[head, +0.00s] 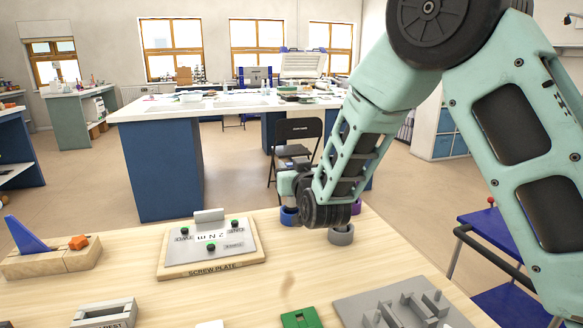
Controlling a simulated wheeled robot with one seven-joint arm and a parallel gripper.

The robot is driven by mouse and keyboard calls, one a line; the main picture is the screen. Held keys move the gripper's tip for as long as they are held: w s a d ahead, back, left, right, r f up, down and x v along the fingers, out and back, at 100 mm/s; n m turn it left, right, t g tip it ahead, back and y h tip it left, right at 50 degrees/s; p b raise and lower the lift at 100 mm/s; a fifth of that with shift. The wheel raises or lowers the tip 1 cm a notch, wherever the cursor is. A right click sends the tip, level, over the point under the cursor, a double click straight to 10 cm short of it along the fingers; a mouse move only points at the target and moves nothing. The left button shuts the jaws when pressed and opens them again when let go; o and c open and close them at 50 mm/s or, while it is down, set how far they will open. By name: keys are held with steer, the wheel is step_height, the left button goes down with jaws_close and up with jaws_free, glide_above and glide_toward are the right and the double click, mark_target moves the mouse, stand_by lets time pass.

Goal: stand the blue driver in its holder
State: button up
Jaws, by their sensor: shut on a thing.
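Three ring-shaped holders stand at the table's far edge: a blue holder (290,217), a grey holder (342,235) and a purple holder (356,206). My arm reaches down from the upper right, and its dark wrist joint is just above and between these holders. The end of my arm (287,184) is close above the blue holder. My gripper's fingers are hidden behind the wrist, so I cannot see what is between them. No blue driver shows clearly. Whether anything stands in the blue holder is hidden too.
A screw plate (172,268) on a wooden base lies left of the holders. A wooden block with a blue wedge (28,238) is at far left. A grey fixture (365,308) and a green piece (301,318) are in front. Bare wood lies between.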

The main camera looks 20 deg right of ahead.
steer(key=shift+f+b, duration=1.65)
steer(key=shift+f, duration=0.1)
steer(key=o, duration=1.2)
steer(key=shift+c, duration=0.2)
steer(key=s+b, duration=1.3)
steer(key=s, duration=0.4)
steer(key=shift+s, duration=0.2)
steer(key=shift+s, duration=0.15)
